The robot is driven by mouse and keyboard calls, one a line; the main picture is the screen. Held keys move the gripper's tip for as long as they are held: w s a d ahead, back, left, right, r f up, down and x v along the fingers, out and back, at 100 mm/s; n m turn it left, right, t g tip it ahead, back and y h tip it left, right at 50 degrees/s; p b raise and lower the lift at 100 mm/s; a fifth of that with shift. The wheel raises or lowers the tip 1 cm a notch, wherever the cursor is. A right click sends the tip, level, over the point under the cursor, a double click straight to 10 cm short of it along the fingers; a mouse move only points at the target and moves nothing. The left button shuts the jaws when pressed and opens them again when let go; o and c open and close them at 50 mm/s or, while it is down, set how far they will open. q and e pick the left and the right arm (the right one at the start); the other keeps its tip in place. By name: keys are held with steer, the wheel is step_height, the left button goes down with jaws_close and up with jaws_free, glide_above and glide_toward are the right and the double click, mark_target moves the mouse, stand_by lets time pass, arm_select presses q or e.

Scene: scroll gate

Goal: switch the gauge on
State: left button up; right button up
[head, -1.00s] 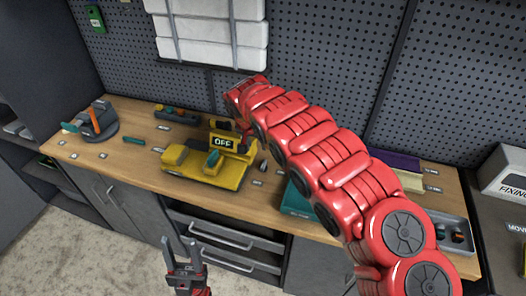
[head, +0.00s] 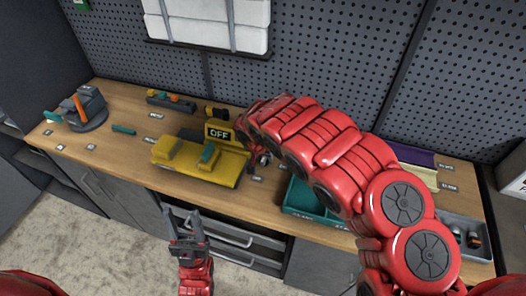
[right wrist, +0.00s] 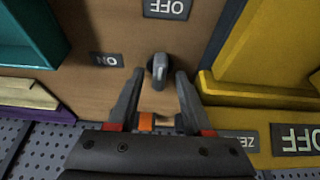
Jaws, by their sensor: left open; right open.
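The yellow gauge (head: 215,168) stands on the wooden bench, and its display (head: 219,134) reads OFF. In the right wrist view, part of its yellow body (right wrist: 265,60) shows at the right. A small grey switch lever (right wrist: 159,69) stands on the bench between an ON label (right wrist: 107,59) and an OFF label (right wrist: 167,8). My right gripper (right wrist: 159,77) is open, with its fingertips on either side of the lever's near end; I cannot tell whether they touch it. My left gripper (head: 184,218) is open and empty in front of the bench.
A teal tray (head: 310,208) lies right of the lever, partly behind my right arm. A grey tray (head: 478,250) is at the bench's right end. A dark tool with an orange part (head: 84,108) stands at the left end. A pegboard (head: 330,60) rises behind.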

steer(key=shift+w+f, duration=0.1)
steer(key=shift+f, duration=0.1)
steer(key=shift+s+r, duration=0.2)
steer(key=shift+c, duration=0.2)
jaws_close()
